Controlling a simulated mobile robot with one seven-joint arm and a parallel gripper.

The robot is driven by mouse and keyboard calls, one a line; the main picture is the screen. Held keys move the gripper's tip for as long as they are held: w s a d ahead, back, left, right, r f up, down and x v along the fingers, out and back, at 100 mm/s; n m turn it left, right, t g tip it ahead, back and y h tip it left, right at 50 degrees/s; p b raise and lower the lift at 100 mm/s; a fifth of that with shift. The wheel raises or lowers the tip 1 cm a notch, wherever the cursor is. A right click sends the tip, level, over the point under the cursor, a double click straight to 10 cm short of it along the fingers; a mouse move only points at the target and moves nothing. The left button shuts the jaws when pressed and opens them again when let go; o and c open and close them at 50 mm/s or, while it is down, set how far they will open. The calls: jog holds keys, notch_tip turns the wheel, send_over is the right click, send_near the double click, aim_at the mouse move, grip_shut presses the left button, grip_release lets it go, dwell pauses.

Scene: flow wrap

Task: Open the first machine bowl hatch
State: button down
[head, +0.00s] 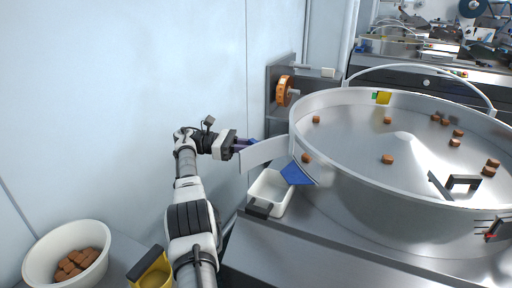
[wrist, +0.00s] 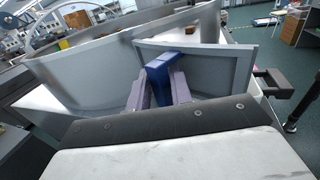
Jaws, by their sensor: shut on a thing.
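The big round metal bowl (head: 350,188) of the machine fills the right of the head view, with several brown pieces inside. Its pale hatch panel (head: 266,152) stands out from the bowl's near-left wall, angled away from it. The panel also shows in the wrist view (wrist: 225,66). My gripper (head: 246,145) is at the panel's outer side. In the wrist view, its purple fingers are shut on the blue hatch handle (wrist: 160,72). The fingers partly cover the handle.
A white bin (head: 266,188) stands below the hatch, beside a blue chute lip (head: 297,174). An orange wheel (head: 284,91) is behind the panel. A white bowl of brown pieces (head: 36,264) and a yellow container (head: 152,274) are at lower left. The pale wall is close behind my arm.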

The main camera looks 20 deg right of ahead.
jog(key=shift+s+d, duration=0.1)
jog(key=shift+d, duration=0.15)
jog(key=c, duration=1.4)
grip_release()
jog(key=shift+d, duration=0.2)
jog(key=shift+o, duration=0.2)
jog(key=shift+a, duration=0.3)
notch_tip(320, 180, up, 9)
jog(key=shift+r+p, duration=0.15)
jog(key=shift+p, duration=0.15)
notch_tip(320, 180, up, 11)
jog(key=p, duration=1)
jog(key=shift+p, duration=0.35)
jog(key=shift+c, duration=0.5)
